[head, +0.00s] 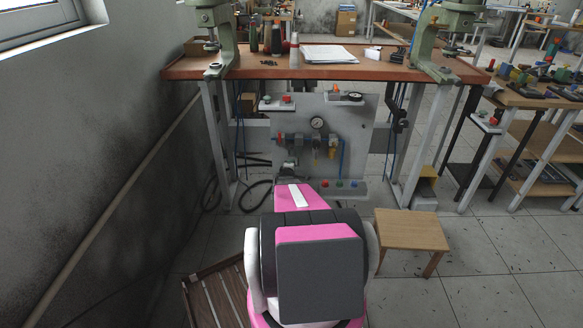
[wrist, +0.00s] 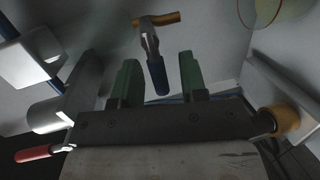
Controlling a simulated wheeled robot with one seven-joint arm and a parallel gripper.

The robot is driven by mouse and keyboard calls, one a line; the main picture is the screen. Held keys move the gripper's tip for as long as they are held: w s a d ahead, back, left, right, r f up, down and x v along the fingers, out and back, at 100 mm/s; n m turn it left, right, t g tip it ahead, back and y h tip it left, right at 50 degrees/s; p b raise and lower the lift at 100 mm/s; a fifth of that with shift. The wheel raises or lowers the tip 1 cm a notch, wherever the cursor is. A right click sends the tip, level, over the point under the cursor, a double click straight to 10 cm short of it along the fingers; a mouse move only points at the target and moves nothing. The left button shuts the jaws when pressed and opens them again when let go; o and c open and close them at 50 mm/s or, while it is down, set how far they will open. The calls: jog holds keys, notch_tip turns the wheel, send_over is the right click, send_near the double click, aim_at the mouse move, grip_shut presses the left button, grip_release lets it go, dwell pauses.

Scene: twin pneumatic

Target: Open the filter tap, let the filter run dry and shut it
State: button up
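The pneumatic unit (head: 310,143) is on the grey panel (head: 350,118) under the workbench, with a round gauge and small bowls. In the wrist view, a tap lever (wrist: 157,76) with a metal neck and a blue grip hangs from a short brass-coloured pipe (wrist: 166,18). I cannot tell for sure that it is the filter tap. My gripper (wrist: 160,62) is open, its two green fingers either side of the blue grip with gaps visible. How far the lever lies beyond the fingertips is unclear. In the head view my pink arm hides my gripper.
A red-handled part (wrist: 40,153) is at left in the wrist view and an orange-brown knob (wrist: 285,118) at right. The workbench (head: 290,72) overhangs the panel. A wooden stool (head: 410,230) stands right of my arm, a slatted wooden thing (head: 215,297) lies left.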

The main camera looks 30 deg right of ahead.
jog(key=v, duration=1)
jog(key=shift+s+a, duration=0.25)
jog(key=shift+s, duration=0.1)
jog(key=shift+r, duration=0.2)
jog(key=s+a+r+m+g+h, duration=0.2)
jog(key=s+a+r+m+g, duration=0.5)
jog(key=r+m, duration=0.25)
jog(key=s+a+r+g+y, duration=0.1)
jog(key=s+a+r+y, duration=0.1)
jog(key=a, duration=0.7)
jog(key=s+a+r+g+y, duration=0.1)
jog(key=s+a+y, duration=0.4)
jog(key=a, duration=0.5)
jog(key=s+a+r+g+y, duration=0.2)
jog(key=a+y, duration=0.3)
jog(key=a, duration=0.5)
jog(key=shift+s+r+g, duration=0.4)
jog(key=shift+s+g, duration=0.1)
jog(key=shift+s, duration=0.25)
jog(key=shift+m, duration=0.25)
